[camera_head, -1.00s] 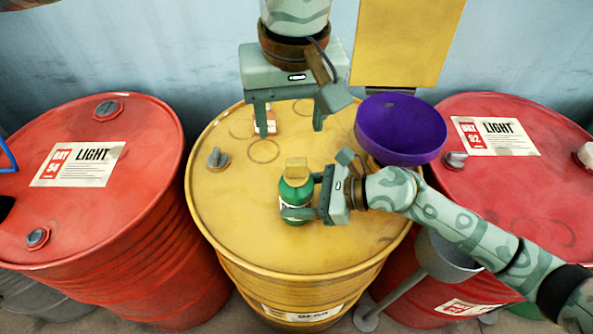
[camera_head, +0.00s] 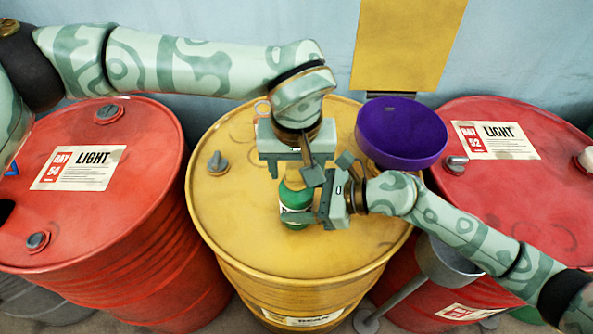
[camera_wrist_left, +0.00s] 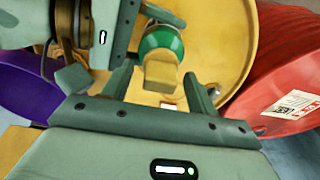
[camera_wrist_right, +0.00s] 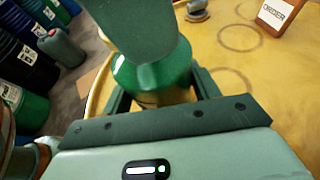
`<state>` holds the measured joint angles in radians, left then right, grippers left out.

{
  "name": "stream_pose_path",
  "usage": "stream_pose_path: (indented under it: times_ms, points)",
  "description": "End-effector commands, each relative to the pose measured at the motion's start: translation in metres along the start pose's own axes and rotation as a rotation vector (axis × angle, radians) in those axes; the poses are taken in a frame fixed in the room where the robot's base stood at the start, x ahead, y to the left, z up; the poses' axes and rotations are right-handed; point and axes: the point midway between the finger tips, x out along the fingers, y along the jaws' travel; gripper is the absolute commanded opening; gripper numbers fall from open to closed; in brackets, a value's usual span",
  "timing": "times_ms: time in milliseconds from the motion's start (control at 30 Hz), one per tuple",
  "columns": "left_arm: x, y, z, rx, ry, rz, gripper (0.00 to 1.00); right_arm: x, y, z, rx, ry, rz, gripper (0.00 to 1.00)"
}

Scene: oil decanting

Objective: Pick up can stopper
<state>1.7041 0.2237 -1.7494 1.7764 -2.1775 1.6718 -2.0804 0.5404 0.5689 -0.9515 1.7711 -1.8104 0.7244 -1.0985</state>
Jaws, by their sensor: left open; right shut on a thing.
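The green can (camera_head: 291,197) stands upright on the yellow drum's top. My right gripper (camera_head: 320,208) is shut on it from the right. The can also shows between the fingers in the right wrist view (camera_wrist_right: 160,78). Its blocky yellow stopper (camera_wrist_left: 161,72) sits on the can's top in the left wrist view. The left gripper is open above the can. In the left wrist view its fingers (camera_wrist_left: 160,88) are on either side of the stopper, with visible gaps.
The can is on the yellow drum (camera_head: 240,215), between a left red drum (camera_head: 110,210) and a right red drum (camera_head: 490,185). A purple funnel-like bowl (camera_head: 400,130) is close behind my right gripper. A grey bung (camera_head: 217,162) sticks up at the yellow drum's left.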

Motion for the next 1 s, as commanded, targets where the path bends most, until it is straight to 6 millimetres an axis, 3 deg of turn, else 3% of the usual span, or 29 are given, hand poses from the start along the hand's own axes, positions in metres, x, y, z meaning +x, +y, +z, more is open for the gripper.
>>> stream_pose_path:
  times_ms: [133,167,300,333,700,1000]
  points:
    - [0.000,0.000,0.000,0.000,0.000,0.000,0.58,0.000,0.000,0.000,0.000,0.000,0.000,0.26]
    - [0.000,0.000,0.000,0.000,0.000,0.000,0.53,0.000,0.000,0.000,0.000,0.000,0.000,0.26]
    - [0.000,0.000,0.000,0.000,0.000,0.000,0.14,0.000,0.000,0.000,0.001,0.000,0.000,0.26]
    - [0.000,0.000,0.000,0.000,0.000,0.000,0.10,0.000,0.000,0.000,0.001,0.000,0.000,0.26]
    - [-0.005,0.000,-0.001,-0.001,0.000,-0.002,0.11,0.000,0.000,0.000,0.001,-0.001,0.001,0.26]
    - [-0.066,0.000,-0.009,-0.002,0.005,-0.001,0.11,0.000,0.000,0.000,0.000,0.000,0.000,0.26]
